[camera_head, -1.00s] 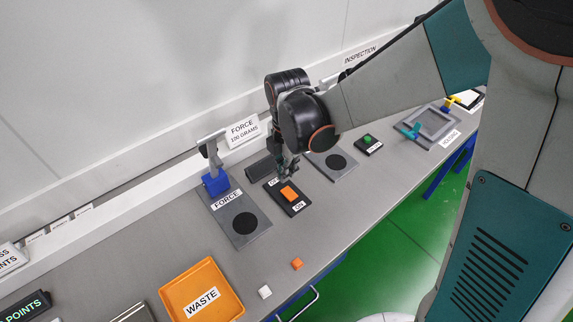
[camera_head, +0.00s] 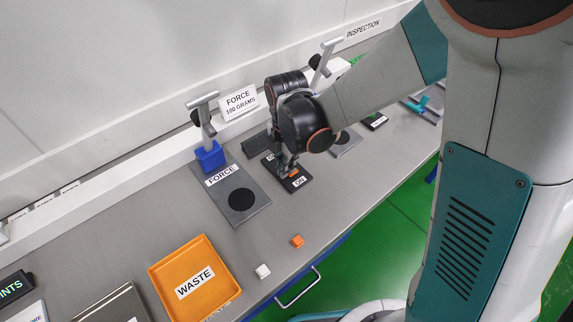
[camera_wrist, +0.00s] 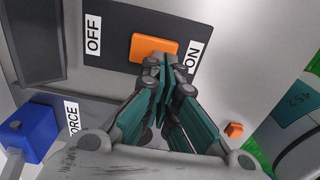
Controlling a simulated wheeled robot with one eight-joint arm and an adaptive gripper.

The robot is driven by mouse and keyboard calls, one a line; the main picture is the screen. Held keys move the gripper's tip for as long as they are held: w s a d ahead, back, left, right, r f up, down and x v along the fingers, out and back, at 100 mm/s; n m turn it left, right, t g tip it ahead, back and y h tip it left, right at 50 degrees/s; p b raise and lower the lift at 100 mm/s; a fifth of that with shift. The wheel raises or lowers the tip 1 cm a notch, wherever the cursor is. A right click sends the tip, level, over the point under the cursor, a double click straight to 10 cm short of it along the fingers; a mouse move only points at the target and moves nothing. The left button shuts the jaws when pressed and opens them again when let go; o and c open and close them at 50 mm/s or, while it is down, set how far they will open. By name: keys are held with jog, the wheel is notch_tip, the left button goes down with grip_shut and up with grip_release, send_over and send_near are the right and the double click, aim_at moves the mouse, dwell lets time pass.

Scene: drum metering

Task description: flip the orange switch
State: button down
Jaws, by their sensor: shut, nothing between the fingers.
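The orange switch (camera_wrist: 154,47) sits on a black plate (camera_wrist: 120,22) with an OFF label on one side and an ON label on the other. I cannot tell for sure whether the tips touch the switch.
A FORCE plate (camera_head: 254,207) with a blue-based stand (camera_head: 209,156) is left of the switch. Another stand (camera_head: 323,60) is behind my gripper.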

jog(key=shift+s+d+f+t+b, duration=0.1)
jog(key=shift+s+f+t+b, duration=0.05)
jog(key=shift+f+t+b, duration=0.2)
jog(key=shift+r, duration=0.1)
jog(key=shift+w+a+r, duration=0.2)
jog(key=shift+w+a, duration=0.3)
jog(key=shift+w, duration=0.2)
